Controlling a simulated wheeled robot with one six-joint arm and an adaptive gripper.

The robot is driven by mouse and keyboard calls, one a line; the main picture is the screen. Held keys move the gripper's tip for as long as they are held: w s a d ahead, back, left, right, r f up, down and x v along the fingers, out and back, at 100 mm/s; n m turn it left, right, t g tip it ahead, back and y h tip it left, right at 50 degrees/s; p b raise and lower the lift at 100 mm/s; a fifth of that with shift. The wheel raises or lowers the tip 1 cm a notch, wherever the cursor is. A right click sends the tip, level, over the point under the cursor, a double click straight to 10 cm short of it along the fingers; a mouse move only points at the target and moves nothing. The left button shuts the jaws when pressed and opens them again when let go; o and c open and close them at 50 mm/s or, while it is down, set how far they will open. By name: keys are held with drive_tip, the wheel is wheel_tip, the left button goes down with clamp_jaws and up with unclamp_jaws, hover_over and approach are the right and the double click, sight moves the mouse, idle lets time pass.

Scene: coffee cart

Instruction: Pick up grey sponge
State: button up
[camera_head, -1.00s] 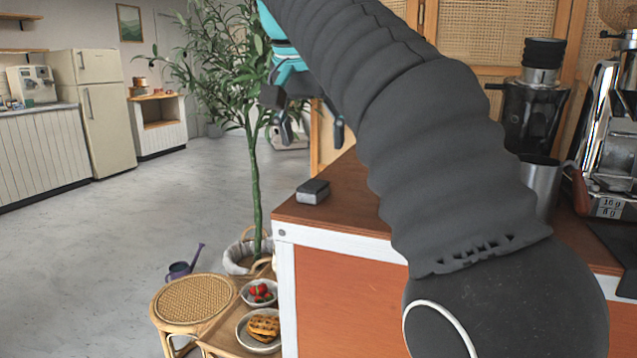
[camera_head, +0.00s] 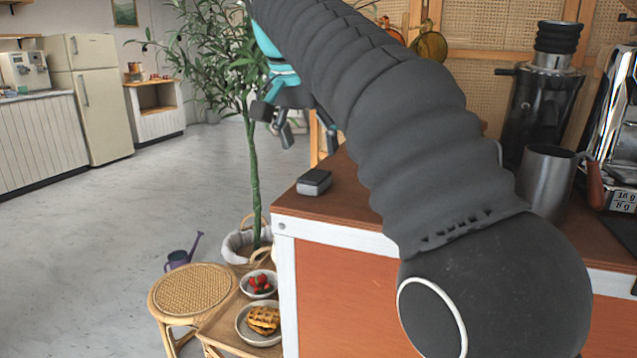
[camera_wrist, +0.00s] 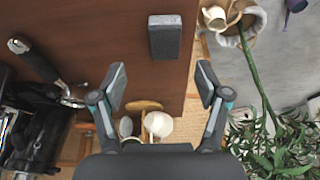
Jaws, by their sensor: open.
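The grey sponge (camera_head: 314,182) is a small block, dark on its sides with a lighter top. It lies on the brown cart top (camera_head: 345,205) near its left front corner. In the wrist view the sponge (camera_wrist: 164,37) is at the top, right of centre, near the counter's edge. My gripper (camera_head: 308,137) is above and behind the sponge in the head view, apart from it. In the wrist view my gripper (camera_wrist: 160,85) shows its two fingers spread wide, with nothing between them. The sponge is beyond the fingertips, fully visible.
A metal pitcher (camera_head: 546,182), a grinder (camera_head: 540,105) and an espresso machine stand on the cart's right. A portafilter (camera_wrist: 40,62) lies left in the wrist view. A plant (camera_head: 252,165), a wicker stool (camera_head: 193,290) and plates of food stand left of the cart.

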sight(314, 176)
drive_tip(key=shift+w+a+b+x, duration=0.1)
drive_tip(key=shift+a+b+x, duration=0.1)
drive_tip(key=shift+x, duration=1.65)
drive_tip(key=shift+w+a+b+x, duration=0.1)
drive_tip(key=shift+b+x, duration=0.1)
drive_tip(key=shift+x, duration=1.7)
drive_tip(key=c, duration=1.1)
